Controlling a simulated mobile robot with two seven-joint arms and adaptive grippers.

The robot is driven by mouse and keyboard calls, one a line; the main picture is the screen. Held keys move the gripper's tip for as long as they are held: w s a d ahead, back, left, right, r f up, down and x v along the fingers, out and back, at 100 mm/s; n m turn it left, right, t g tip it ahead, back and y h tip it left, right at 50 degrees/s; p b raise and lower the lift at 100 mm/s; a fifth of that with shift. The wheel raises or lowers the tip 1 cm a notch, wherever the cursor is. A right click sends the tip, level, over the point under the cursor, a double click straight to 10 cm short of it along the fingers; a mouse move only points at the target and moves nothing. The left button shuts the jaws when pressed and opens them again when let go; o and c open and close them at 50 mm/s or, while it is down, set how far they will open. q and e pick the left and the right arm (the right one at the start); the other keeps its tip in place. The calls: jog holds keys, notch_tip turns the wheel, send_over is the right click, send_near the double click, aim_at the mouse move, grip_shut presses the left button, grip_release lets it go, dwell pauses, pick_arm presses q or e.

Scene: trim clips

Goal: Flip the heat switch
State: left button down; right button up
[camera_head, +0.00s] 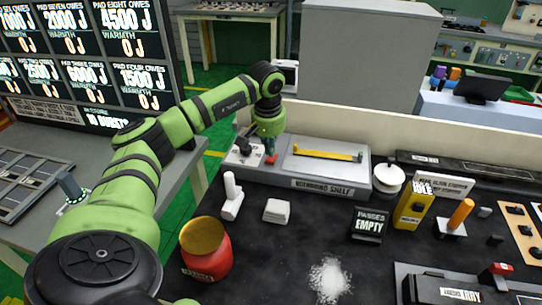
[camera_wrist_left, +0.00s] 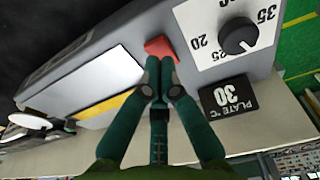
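A small red switch (camera_head: 271,159) is on the left part of the long grey shelf unit (camera_head: 331,184); it also shows in the left wrist view (camera_wrist_left: 160,47). Beside it, a black dial knob (camera_wrist_left: 238,36) sits on a white numbered plate, next to a black "PLATE °C 30" display (camera_wrist_left: 229,97). My left gripper (camera_head: 270,148) points down at the switch. In the left wrist view its dark green fingertips (camera_wrist_left: 160,68) are together, with nothing seen between them, and overlap the switch's edge. I cannot tell whether they touch it. My right gripper is not in view.
A yellow bar (camera_head: 326,152) lies on the shelf's pale plate. In front stand a white-handled tool (camera_head: 231,196), a white stack (camera_head: 277,211) and a red jar (camera_head: 206,252). A white powder heap (camera_head: 329,280) lies on the dark bench. A pale wall rises behind the shelf.

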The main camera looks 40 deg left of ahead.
aim_at(270, 160)
pick_arm(q)
jog(key=shift+f+b, duration=0.7)
jog(key=shift+f, duration=0.45)
dwell(0.8)
jog(key=shift+r, duration=0.1)
jog(key=shift+r+p, duration=2.95)
jog(key=shift+r, duration=0.5)
